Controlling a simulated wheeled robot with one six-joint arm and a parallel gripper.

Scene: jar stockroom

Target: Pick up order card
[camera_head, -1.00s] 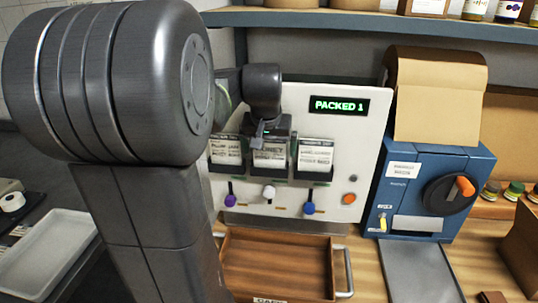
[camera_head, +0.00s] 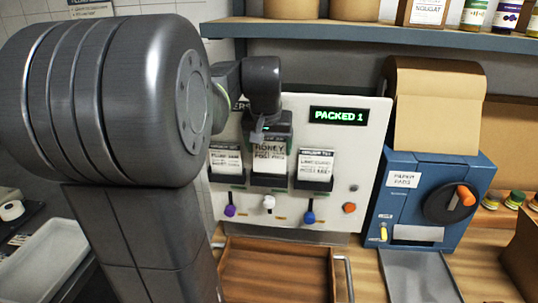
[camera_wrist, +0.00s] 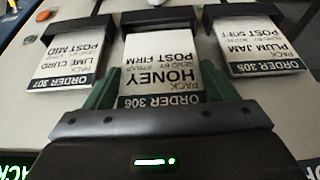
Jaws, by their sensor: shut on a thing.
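Three white order cards with black headers stand in dark holders on a pale panel. My gripper (camera_head: 268,128) is shut on the middle card, HONEY order 306 (camera_head: 269,152), near its header end. In the wrist view the green fingers (camera_wrist: 160,88) flank this HONEY card (camera_wrist: 161,68). It stands higher than its neighbours, its lower end still at the middle holder (camera_head: 269,181). I cannot tell whether it is clear of the slot. The PLUM JAM card (camera_head: 226,160) is on the left and the LIME CURD card (camera_head: 316,163) on the right, both in their holders.
Coloured knobs sit below the holders, with an orange button (camera_head: 349,208) at right. A lit sign (camera_head: 339,115) reads PACKED 1. A wooden tray (camera_head: 275,245) lies below. A blue paper machine (camera_head: 470,160) with a crank stands right. A shelf (camera_head: 380,30) with jars runs above.

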